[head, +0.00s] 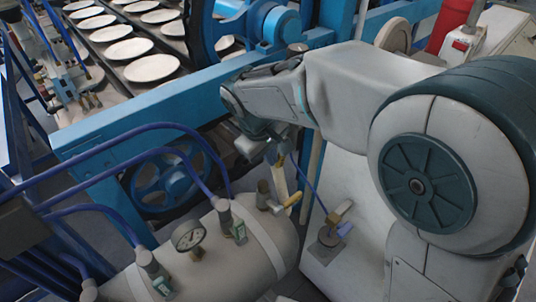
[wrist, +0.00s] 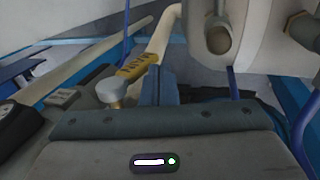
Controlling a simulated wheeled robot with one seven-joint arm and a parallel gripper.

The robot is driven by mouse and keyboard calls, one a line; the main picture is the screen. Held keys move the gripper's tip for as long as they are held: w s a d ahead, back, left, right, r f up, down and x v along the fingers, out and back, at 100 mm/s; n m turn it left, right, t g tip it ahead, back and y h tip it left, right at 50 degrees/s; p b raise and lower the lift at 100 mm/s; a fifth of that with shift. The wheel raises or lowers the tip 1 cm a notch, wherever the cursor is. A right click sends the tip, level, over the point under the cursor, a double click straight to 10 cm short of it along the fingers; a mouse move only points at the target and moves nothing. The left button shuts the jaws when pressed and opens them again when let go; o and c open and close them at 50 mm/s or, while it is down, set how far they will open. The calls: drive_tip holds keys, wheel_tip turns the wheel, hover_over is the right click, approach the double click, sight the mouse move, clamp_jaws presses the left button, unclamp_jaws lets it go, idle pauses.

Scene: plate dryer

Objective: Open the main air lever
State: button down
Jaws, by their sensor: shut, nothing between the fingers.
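The main air lever is a yellow handle (head: 293,199) on a brass-coloured valve at the right end of the grey tank. In the wrist view the yellow lever (wrist: 137,65) carries dark lettering, partly readable as "MAIN", and slants up to the right from its metal valve stem (wrist: 112,90). My gripper (wrist: 160,72) is shut and empty, its blue fingers together just to the right of the lever. I cannot tell whether they touch it. In the head view my gripper (head: 276,155) hangs above and slightly left of the lever, its tips hard to make out.
The tank (head: 265,245) carries a pressure gauge (head: 188,236), other fittings and blue hoses. A blue frame beam (head: 150,103) and rows of plates (head: 152,68) lie behind.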

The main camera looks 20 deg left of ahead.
drive_tip(key=shift+w+d+f+t+h+b, duration=0.3)
drive_tip(key=shift+w+f+t+b, duration=0.25)
drive_tip(key=shift+b, duration=0.6)
drive_tip(key=s+a+r, duration=0.4)
drive_tip(key=s+r, duration=0.4)
drive_tip(key=r, duration=0.1)
drive_tip(key=shift+a, duration=0.2)
